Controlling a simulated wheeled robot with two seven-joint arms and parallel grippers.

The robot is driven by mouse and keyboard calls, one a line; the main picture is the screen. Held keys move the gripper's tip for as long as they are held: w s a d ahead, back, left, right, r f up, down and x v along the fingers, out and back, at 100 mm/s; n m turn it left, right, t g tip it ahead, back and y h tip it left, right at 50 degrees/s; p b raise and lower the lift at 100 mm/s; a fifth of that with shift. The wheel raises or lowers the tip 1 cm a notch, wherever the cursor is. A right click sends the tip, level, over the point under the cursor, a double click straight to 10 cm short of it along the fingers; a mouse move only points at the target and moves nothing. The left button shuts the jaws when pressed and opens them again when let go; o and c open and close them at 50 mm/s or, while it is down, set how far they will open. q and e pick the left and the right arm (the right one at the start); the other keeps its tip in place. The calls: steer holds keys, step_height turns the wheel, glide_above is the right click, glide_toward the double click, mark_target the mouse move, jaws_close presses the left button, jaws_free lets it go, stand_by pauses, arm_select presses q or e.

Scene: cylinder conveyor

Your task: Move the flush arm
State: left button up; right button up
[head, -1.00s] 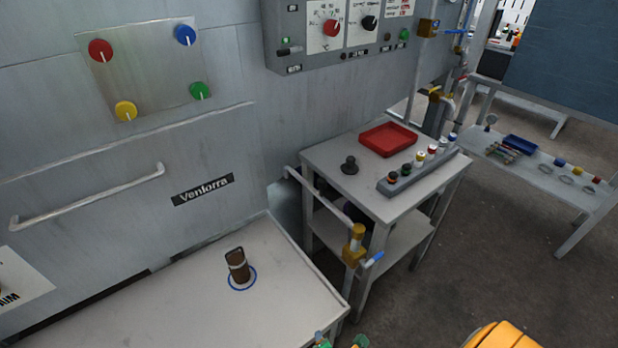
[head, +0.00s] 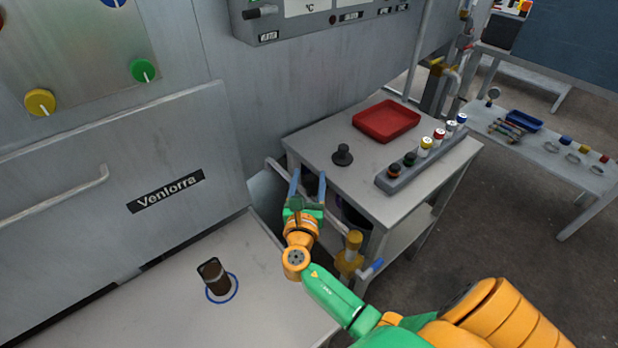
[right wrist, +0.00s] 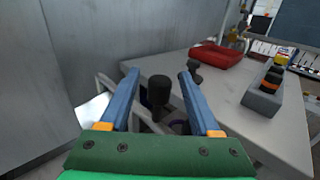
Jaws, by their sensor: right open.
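A thin grey pipe arm (head: 278,168) runs from the wall panel along the near side of the small table, with a brass fitting (head: 351,247) and blue lever (head: 371,269) at its right end; I take this to be the flush arm. My right gripper (head: 308,183) is open over the arm, its blue fingers pointing away. In the right wrist view, a dark upright cylinder (right wrist: 159,92) shows between the open fingers (right wrist: 158,82), apart from both. I cannot tell whether it belongs to the arm. My left gripper is not in view.
The small table holds a black knob (head: 342,154), a red tray (head: 386,122) and a rack (head: 389,184) of capped cylinders. A dark cup-like object (head: 214,277) stands on the near bench (head: 262,312). The wall panel (head: 120,200) is close on the left.

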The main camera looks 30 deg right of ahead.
steer(key=shift+w+d+f, duration=0.2)
steer(key=shift+w+d, duration=0.05)
steer(key=shift+s+a+r, duration=0.15)
steer(key=shift+s, duration=0.05)
steer(key=c, duration=0.5)
jaws_close()
stand_by(0.5)
